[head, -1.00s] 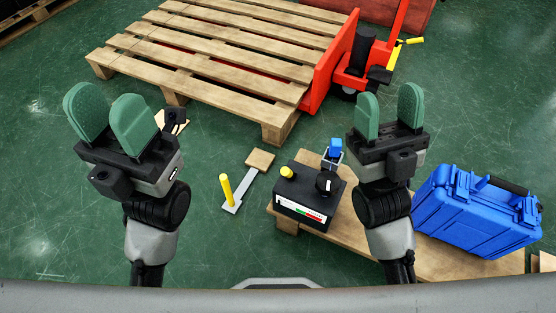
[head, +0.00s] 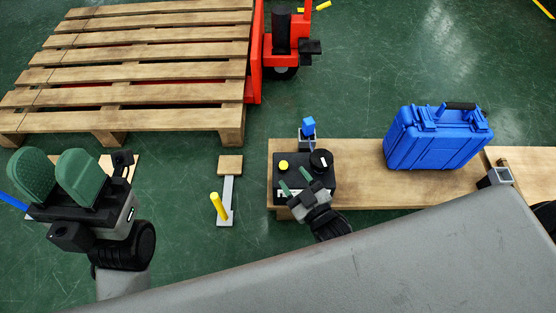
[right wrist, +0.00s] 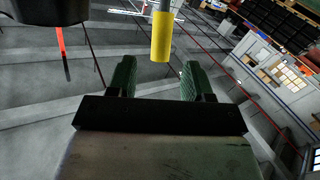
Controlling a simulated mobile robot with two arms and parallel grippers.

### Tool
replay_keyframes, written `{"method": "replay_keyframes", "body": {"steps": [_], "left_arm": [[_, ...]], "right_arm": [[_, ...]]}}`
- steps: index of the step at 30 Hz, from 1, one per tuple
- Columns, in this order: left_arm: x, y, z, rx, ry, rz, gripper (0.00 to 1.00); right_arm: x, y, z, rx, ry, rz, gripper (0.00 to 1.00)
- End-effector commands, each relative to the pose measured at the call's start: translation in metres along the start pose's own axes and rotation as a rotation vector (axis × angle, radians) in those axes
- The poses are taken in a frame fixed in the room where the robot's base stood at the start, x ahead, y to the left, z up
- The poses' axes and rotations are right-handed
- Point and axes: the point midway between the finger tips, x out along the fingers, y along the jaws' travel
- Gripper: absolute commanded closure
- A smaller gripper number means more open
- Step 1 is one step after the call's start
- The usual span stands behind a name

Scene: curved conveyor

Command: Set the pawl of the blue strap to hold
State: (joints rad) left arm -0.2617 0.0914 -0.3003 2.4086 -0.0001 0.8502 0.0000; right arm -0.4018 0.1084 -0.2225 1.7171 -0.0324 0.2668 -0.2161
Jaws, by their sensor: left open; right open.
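A thin blue strip (head: 12,201) shows at the left edge of the head view, beside my left gripper; it may be part of the blue strap. A blue block (head: 308,127) sits on a grey bracket at the bench's back edge. I cannot make out a pawl for sure. My left gripper (head: 53,165) is open and empty at the left. My right gripper (head: 294,178) appears over the black box (head: 322,184) on the bench; it is open. In the right wrist view, its open fingers (right wrist: 158,80) have a yellow cylinder (right wrist: 161,38) beyond them.
A blue case (head: 437,140) stands on the wooden bench (head: 365,190). A yellow post (head: 219,207) stands on a grey floor bar left of the bench. A wooden pallet (head: 150,50) and red pallet truck (head: 254,60) are behind.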

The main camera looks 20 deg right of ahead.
Motion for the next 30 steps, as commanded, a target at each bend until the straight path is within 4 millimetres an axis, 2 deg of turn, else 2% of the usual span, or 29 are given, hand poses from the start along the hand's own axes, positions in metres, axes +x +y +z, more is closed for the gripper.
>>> {"method": "replay_keyframes", "body": {"steps": [3,10,15,23,26,30], "left_arm": [[0.0,0.0,0.003,0.004,0.03,0.011,0.57],[0.008,-0.001,0.007,0.009,0.067,0.028,0.57],[0.011,-0.001,0.007,0.011,0.079,0.033,0.57],[0.013,-0.001,0.007,0.011,0.079,0.034,0.57],[0.013,-0.001,0.007,0.011,0.079,0.034,0.57],[0.012,0.0,0.007,0.011,0.078,0.034,0.57]], "right_arm": [[0.025,-0.001,0.003,0.0,0.006,0.001,0.49],[0.06,-0.001,0.001,0.002,0.004,0.0,0.49],[0.071,-0.001,0.0,0.001,0.002,0.0,0.49],[0.072,0.0,-0.001,0.001,0.002,0.0,0.49],[0.072,0.0,-0.001,0.001,0.002,0.0,0.62],[0.072,0.0,-0.001,0.001,0.002,0.0,0.83]]}}
